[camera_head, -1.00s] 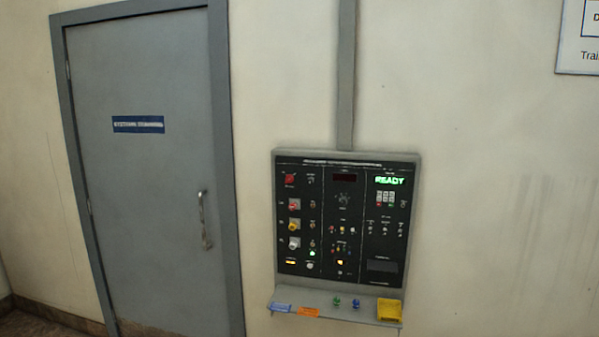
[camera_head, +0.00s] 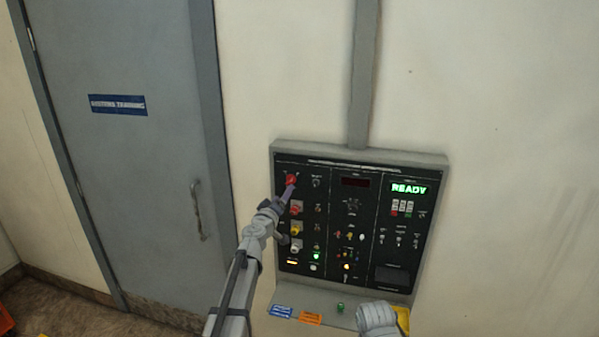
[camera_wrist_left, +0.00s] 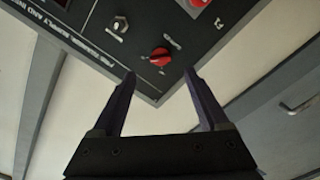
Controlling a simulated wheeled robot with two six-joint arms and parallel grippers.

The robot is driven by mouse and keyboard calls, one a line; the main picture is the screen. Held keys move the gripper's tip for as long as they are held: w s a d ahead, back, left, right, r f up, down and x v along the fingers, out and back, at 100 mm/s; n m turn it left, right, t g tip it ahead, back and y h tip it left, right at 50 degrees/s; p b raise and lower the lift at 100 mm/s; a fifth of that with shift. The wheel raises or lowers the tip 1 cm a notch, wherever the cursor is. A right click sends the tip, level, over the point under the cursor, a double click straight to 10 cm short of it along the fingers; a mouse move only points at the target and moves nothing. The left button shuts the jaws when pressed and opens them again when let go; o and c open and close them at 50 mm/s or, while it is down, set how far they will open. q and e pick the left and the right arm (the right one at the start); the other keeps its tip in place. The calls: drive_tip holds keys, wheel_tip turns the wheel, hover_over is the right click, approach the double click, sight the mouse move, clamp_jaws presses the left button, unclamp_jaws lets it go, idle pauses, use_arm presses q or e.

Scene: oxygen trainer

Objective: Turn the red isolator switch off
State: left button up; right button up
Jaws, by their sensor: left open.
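The red isolator switch (camera_head: 291,181) is a red rotary knob at the upper left of the black control panel (camera_head: 335,215). In the left wrist view the red knob (camera_wrist_left: 160,57) sits just beyond and between the two fingertips, near the panel's corner. My left gripper (camera_head: 287,192) is at the knob in the head view; in the wrist view the left gripper (camera_wrist_left: 160,75) is open with nothing between its fingers. Whether a finger touches the knob cannot be told. My right arm (camera_head: 376,318) shows at the bottom, with its fingers not visible.
A toggle switch (camera_wrist_left: 119,26) sits beside the knob. Red, yellow and white knobs (camera_head: 296,229) run down the panel below it. A green display (camera_head: 409,189) reads READY. A ledge (camera_head: 290,297) with tags juts out below. A grey door (camera_head: 140,180) stands at left.

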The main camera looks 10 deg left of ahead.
sight(289, 182)
use_arm(q)
drive_tip(key=shift+w+r, duration=0.1)
drive_tip(key=shift+w, duration=3.9)
drive_tip(key=shift+s, duration=0.1)
drive_tip(key=shift+c, duration=0.2)
clamp_jaws()
